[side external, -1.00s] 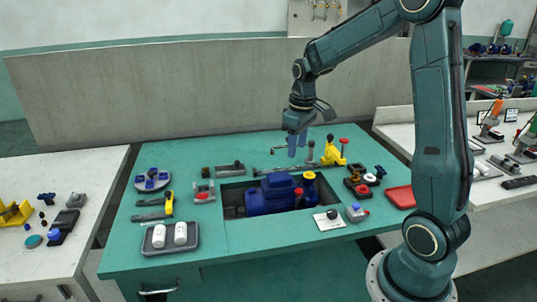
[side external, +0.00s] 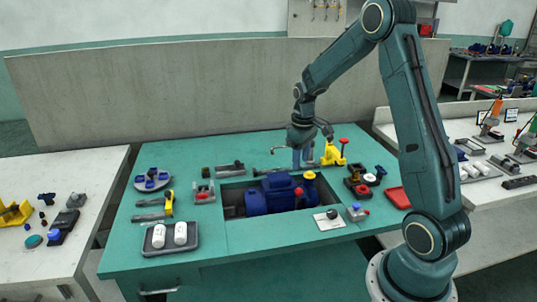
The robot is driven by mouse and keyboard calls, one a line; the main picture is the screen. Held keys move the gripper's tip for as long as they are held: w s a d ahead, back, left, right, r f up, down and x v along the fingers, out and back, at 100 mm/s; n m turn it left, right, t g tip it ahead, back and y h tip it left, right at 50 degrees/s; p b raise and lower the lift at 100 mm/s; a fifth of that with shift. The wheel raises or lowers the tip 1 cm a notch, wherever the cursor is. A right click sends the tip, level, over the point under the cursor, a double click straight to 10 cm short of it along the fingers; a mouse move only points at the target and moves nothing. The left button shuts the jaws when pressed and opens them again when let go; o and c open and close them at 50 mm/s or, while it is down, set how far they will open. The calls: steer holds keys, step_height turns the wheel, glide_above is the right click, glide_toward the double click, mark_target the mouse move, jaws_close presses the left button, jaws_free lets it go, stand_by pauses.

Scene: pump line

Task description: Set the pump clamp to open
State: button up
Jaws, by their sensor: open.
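A yellow clamp (side external: 332,154) stands at the back of the teal bench, behind the blue pump (side external: 275,193), which sits in a recess. A lever with a red knob (side external: 344,141) rises upright beside the clamp's body. I cannot tell from this view whether the clamp is open or shut. My gripper (side external: 303,164) is open and points down just left of the yellow clamp, behind the pump. It holds nothing that I can see. Its wrist and fingers hide part of the area left of the clamp.
A dark block with red and white knobs (side external: 361,187) and a red tray (side external: 399,197) lie to the right. A grey tray with white cylinders (side external: 153,249) and a yellow-handled tool (side external: 168,203) lie to the left.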

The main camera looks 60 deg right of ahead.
mark_target(299, 189)
step_height(299, 189, down, 12)
stand_by(0.6)
steer(key=shift+c, duration=0.5)
